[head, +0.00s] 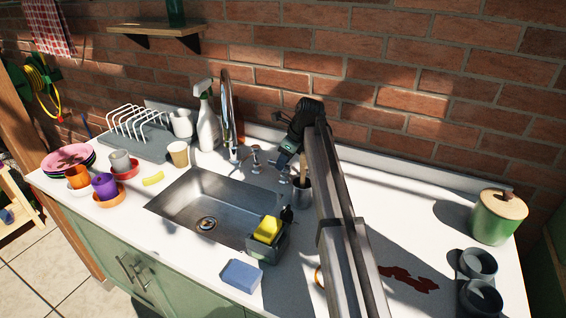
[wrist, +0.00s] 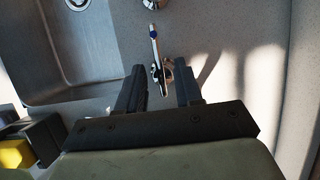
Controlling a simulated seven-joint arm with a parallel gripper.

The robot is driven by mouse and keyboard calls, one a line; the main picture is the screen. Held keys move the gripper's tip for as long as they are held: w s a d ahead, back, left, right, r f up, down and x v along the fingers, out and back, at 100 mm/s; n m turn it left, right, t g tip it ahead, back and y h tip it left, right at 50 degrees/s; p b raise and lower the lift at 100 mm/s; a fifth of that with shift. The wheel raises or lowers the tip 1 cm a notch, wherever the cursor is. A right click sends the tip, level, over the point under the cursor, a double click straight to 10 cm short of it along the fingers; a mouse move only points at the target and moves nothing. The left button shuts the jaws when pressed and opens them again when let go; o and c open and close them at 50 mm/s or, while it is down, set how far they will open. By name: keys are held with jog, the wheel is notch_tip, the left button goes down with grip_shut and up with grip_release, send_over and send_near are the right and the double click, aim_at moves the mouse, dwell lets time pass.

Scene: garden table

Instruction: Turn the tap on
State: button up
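The tap has a tall curved chrome spout (head: 229,115) behind the sink. Chrome handles stand to its right, one at the spout's side (head: 256,158) and one close to my gripper (head: 285,160). In the wrist view a slim chrome tap lever (wrist: 155,48) with a blue mark lies between and just ahead of my open fingers (wrist: 160,71). Gaps show on both sides of the lever, so nothing is gripped. Part of another chrome fitting (wrist: 152,4) shows at the top edge. In the head view my arm partly hides the gripper's surroundings.
The steel sink (head: 182,205) lies left of my gripper. A metal utensil pot (head: 303,192) stands close by the arm. A grey caddy with a yellow sponge (head: 267,229) sits at the sink's front right. A spray bottle (head: 208,125) stands left of the spout. The brick wall is behind.

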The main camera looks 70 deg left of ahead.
jog(key=shift+s+a+f, duration=0.15)
jog(key=shift+s+f, duration=0.05)
jog(key=shift+f, duration=0.4)
jog(key=shift+c, duration=0.2)
grip_shut()
